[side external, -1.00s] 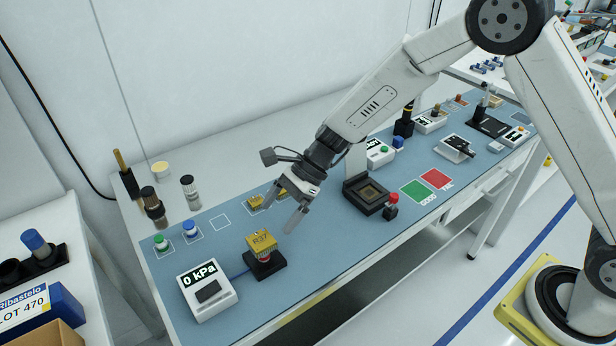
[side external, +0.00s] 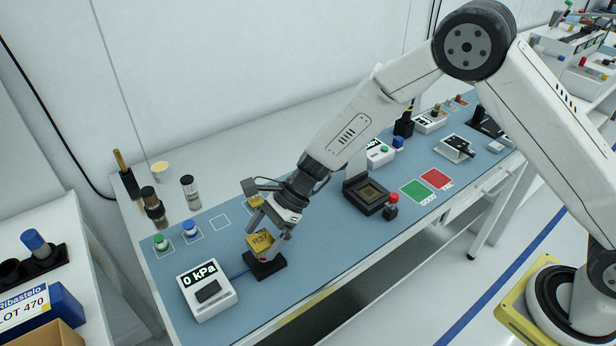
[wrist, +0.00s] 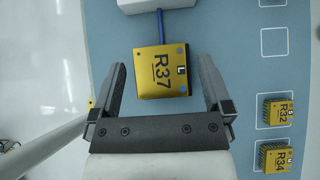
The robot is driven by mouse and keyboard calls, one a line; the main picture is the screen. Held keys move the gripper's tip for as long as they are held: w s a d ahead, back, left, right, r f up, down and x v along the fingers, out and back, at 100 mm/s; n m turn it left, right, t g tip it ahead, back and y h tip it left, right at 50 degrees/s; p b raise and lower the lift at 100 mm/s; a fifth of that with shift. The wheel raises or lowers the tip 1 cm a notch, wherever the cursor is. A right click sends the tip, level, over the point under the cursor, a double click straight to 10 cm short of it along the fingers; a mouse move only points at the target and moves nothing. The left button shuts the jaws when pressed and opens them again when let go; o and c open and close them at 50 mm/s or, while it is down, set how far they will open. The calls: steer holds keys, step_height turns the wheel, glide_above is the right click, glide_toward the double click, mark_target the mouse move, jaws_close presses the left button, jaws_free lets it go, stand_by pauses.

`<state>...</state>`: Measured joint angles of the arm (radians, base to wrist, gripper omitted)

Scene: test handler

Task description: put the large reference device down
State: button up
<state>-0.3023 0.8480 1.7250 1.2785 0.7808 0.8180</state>
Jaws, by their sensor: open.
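A gold block marked R37 with a small L label, apparently the large reference device (side external: 259,240), sits on a black base (side external: 272,269) behind the pressure readout. In the wrist view the R37 block (wrist: 160,72) lies between the two fingers, with a visible gap on each side. My gripper (side external: 264,238) is open, its fingers down at the block; it also shows in the wrist view (wrist: 161,70).
A white readout box showing 0 kPa (side external: 208,292) stands just left. Smaller gold blocks R32 (wrist: 279,110) and R34 (wrist: 273,157) sit in outlined squares nearby. A black socket (side external: 366,195), a green pad (side external: 418,191) and a red pad (side external: 436,179) lie to the right.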

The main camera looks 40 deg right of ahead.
stand_by(0.4)
steer(key=c, duration=1.3)
steer(key=shift+r, duration=0.15)
steer(key=shift+c, duration=0.2)
steer(key=shift+r, duration=0.8)
steer(key=s+d+r, duration=0.6)
steer(key=s+r, duration=0.5)
steer(key=s, duration=0.1)
steer(key=shift+s, duration=0.3)
steer(key=shift+r, duration=0.1)
